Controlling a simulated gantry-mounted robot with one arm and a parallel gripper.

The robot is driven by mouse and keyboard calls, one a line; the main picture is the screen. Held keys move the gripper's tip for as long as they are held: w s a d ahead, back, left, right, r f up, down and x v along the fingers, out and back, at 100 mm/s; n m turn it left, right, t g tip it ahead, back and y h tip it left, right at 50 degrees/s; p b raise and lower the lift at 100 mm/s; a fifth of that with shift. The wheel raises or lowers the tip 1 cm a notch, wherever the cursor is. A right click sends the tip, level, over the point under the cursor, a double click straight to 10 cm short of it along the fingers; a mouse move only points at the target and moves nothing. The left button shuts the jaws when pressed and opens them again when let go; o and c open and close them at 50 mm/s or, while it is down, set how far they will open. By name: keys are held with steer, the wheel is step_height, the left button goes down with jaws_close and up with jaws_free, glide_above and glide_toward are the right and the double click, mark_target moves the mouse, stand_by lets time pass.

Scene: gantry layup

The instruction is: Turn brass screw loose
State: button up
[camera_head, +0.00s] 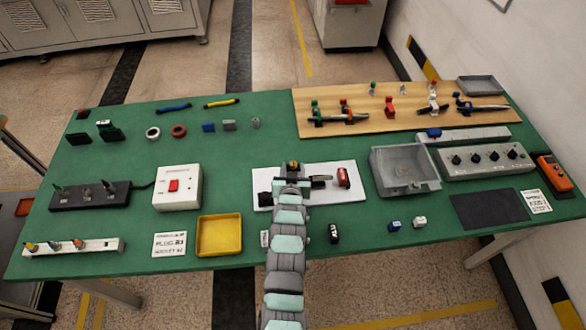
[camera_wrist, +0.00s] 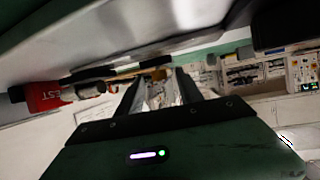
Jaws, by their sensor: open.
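A white plate (camera_head: 345,191) on the green table carries a dark fixture (camera_head: 318,182) and a red cylinder (camera_head: 343,177). The red cylinder also shows at the left of the wrist view (camera_wrist: 45,96). A small brass-coloured piece (camera_wrist: 158,74), perhaps the brass screw, shows just beyond the fingertips in the wrist view. My gripper (camera_wrist: 160,88) is open, its two dark fingers apart on either side of the line to this piece. I cannot tell whether they touch it. In the head view my arm covers part of the plate and the fixture.
A yellow tray (camera_head: 219,254) and a white box with a red switch (camera_head: 178,203) stand to the left. A grey open box (camera_head: 405,187) and a panel of knobs (camera_head: 485,176) stand to the right. A wooden board (camera_head: 400,135) with clamps lies behind.

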steer(key=shift+c, duration=0.3)
jaws_close()
stand_by(0.3)
